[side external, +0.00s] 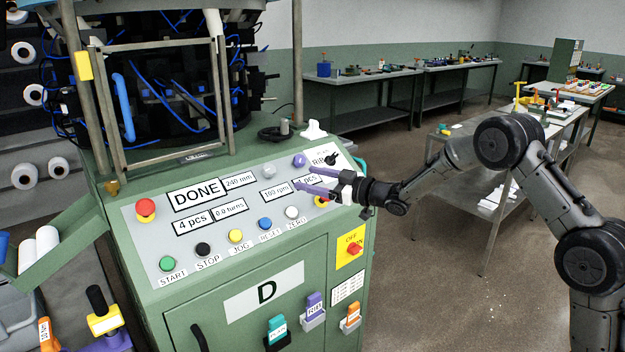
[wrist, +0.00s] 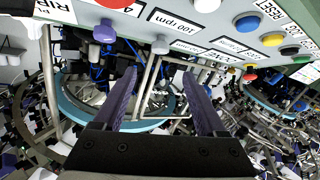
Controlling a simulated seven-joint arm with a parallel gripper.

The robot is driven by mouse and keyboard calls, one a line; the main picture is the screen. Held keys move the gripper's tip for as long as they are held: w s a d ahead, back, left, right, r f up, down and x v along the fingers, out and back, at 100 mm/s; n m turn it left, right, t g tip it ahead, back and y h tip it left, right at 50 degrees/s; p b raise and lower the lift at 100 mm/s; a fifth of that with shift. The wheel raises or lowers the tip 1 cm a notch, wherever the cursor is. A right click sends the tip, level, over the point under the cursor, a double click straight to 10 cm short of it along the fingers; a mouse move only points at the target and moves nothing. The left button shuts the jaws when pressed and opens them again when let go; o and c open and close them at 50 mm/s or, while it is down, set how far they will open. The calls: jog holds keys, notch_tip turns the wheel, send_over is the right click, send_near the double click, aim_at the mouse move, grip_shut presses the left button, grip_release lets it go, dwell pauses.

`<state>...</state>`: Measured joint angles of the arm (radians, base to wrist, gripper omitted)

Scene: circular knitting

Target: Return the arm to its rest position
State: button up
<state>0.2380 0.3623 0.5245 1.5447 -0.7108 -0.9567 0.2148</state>
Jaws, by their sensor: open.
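My gripper (side external: 302,177) is open, with its two purple fingers over the right part of the sloped control panel (side external: 150,240) of the green machine. Nothing is between the fingers. In the wrist view the gripper (wrist: 160,76) also shows apart and empty, with panel buttons beyond. The panel's display (side external: 197,195) reads DONE, and another display (side external: 193,223) reads 4 pcs. My arm reaches in from the right. I cannot tell whether the fingertips touch the panel.
The machine's framed guard (side external: 163,100) stands behind the panel. A red stop button (side external: 146,208) and the red switch (side external: 354,249) are on the machine. Workbenches (side external: 375,75) line the back wall, and a nearer table (side external: 470,150) stands behind my arm.

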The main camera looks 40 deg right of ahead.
jog(key=s+a+r+t+h, duration=0.1)
jog(key=s+r, duration=0.3)
jog(key=r, duration=0.4)
jog(key=s+a+r, duration=0.2)
jog(key=s+r, duration=0.2)
jog(key=r, duration=0.3)
jog(key=s+a+r+t+h, duration=0.1)
jog(key=s+r, duration=0.3)
jog(key=r, duration=0.4)
jog(key=s+d+f+m+g+h, duration=0.1)
jog(key=s+f+m+g+h, duration=0.15)
jog(key=s, duration=0.55)
jog(key=s+d+f+m+g+h, duration=0.1)
jog(key=s+f+m+h, duration=0.15)
jog(key=s, duration=0.65)
jog(key=s+a+f+m+g+y, duration=0.1)
jog(key=s+f+g, duration=0.8)
jog(key=s+f, duration=0.7)
jog(key=shift+s+a+f, duration=0.15)
jog(key=shift+s+f, duration=0.25)
jog(key=shift+s, duration=0.7)
jog(key=shift+w, duration=0.1)
